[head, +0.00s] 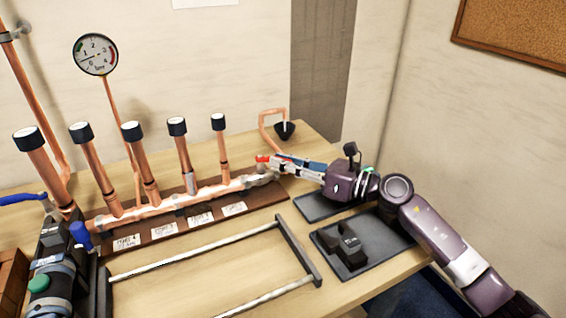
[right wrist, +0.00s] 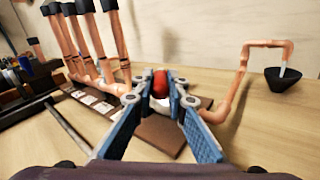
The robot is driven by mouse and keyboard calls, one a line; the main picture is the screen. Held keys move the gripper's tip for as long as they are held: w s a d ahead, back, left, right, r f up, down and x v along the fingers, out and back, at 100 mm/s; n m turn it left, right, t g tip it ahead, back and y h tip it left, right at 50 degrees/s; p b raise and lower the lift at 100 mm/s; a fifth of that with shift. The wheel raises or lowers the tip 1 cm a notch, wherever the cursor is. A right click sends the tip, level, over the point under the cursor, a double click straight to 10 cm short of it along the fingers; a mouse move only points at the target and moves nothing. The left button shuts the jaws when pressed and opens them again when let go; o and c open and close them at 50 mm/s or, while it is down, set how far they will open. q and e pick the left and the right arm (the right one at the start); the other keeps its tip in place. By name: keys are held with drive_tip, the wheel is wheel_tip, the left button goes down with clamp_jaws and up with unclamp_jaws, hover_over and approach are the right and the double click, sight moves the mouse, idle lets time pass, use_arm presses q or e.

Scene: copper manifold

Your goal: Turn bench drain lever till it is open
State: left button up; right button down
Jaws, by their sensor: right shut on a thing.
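The bench drain lever (head: 262,158) has a red end and sits at the right end of the copper manifold (head: 150,211). In the right wrist view its red end (right wrist: 160,83) shows between the fingertips. My right gripper (head: 276,161) reaches in from the right and is shut on the lever; its blue-padded fingers (right wrist: 161,90) are on either side of it. The fingers hide most of the lever and the valve below, so its exact angle is hard to tell. My left gripper is not in view.
A copper drain pipe (head: 271,113) curves over a black funnel (head: 284,131) behind the gripper. Several capped upright pipes (head: 185,155) stand left of it. A metal-railed frame (head: 285,240) and a dark mat (head: 395,236) with a black tool (head: 346,247) lie in front.

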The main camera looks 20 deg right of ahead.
drive_tip(key=c, duration=1.9)
unclamp_jaws()
drive_tip(key=shift+d, duration=0.1)
drive_tip(key=v, duration=1.2)
